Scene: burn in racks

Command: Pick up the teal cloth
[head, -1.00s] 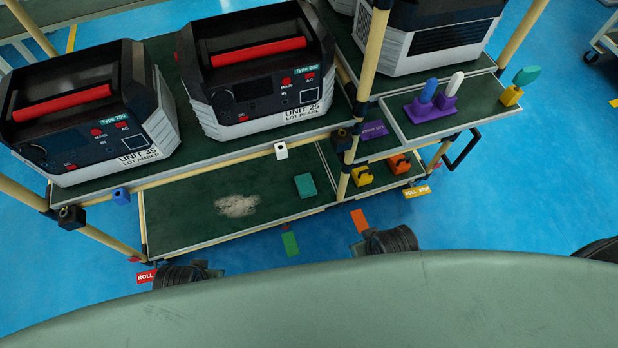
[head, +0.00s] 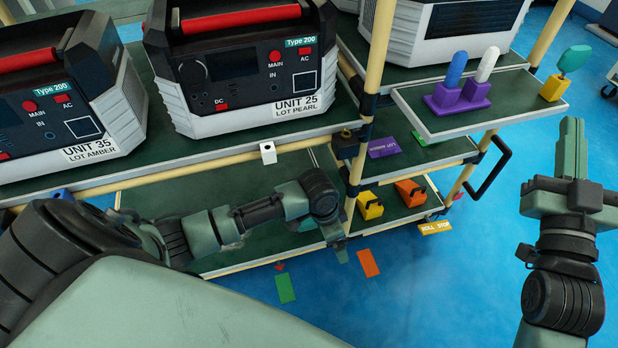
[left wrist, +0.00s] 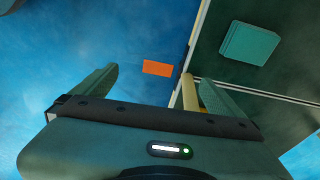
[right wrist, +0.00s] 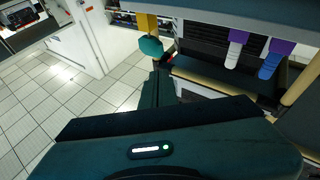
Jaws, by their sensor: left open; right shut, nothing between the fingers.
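The teal cloth is a small flat square on the lower green shelf. It shows whole in the left wrist view (left wrist: 250,43), at upper right; in the head view (head: 306,225) my left arm covers most of it. My left gripper (left wrist: 160,78) is open and empty, with its fingers spread over the floor and shelf edge, apart from the cloth. In the head view the left gripper (head: 340,247) points down near the shelf's front edge, right of the cloth. My right gripper (head: 573,150) is shut and empty, raised at the far right, away from the shelves.
The lower shelf (head: 235,262) lies under an upper shelf carrying Unit 35 (head: 75,95) and Unit 25 (head: 245,75). A tan post (head: 372,90) stands right of the cloth. Yellow (head: 370,206) and orange (head: 411,193) holders sit beyond it. Floor at right is open.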

